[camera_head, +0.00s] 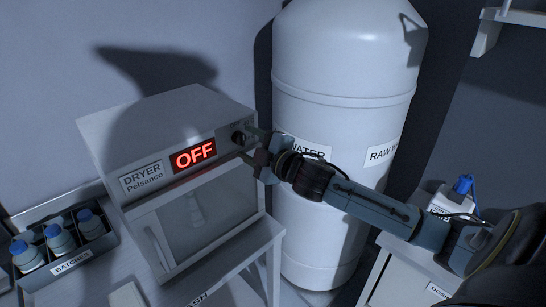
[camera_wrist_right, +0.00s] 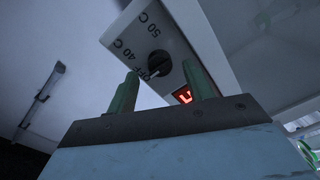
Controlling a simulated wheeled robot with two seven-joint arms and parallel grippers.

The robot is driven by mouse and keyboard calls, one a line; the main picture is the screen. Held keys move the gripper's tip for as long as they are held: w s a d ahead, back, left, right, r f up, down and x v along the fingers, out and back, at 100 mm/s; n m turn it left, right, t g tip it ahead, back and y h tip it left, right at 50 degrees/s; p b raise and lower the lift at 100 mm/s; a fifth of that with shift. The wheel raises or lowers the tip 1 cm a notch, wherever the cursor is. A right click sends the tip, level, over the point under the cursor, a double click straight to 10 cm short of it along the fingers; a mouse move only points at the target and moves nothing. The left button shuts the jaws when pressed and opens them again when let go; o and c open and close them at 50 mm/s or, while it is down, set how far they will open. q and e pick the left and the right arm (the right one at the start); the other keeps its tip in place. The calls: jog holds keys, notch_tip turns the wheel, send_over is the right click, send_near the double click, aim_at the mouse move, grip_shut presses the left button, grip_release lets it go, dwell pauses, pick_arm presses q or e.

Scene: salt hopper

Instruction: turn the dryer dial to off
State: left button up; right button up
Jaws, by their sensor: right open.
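The dryer (camera_head: 165,175) is a pale box with a glass door, and its red display (camera_head: 194,155) reads OFF. Its dark round dial (camera_head: 238,138) sits on the front panel, right of the display. In the right wrist view the dial (camera_wrist_right: 158,63) shows with OFF, 40 C and 50 C marks around it. My right gripper (camera_head: 247,143) is open in front of the dial. In the wrist view its two green fingers (camera_wrist_right: 163,85) stand apart with the dial between and beyond them; contact cannot be told. My left gripper is not in view.
A large white water tank (camera_head: 343,85) stands just right of the dryer, behind my right arm. A tray of blue-capped bottles (camera_head: 72,262) labelled BATCHES is at lower left. A white cabinet (camera_head: 405,280) with a blue-topped container (camera_head: 455,200) is at right.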

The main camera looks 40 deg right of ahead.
jog(key=s+d+b, duration=0.1)
jog(key=s+b, duration=0.1)
jog(key=s, duration=1)
jog(key=shift+r, duration=0.15)
jog(key=shift+d, duration=0.1)
jog(key=shift+w, duration=0.1)
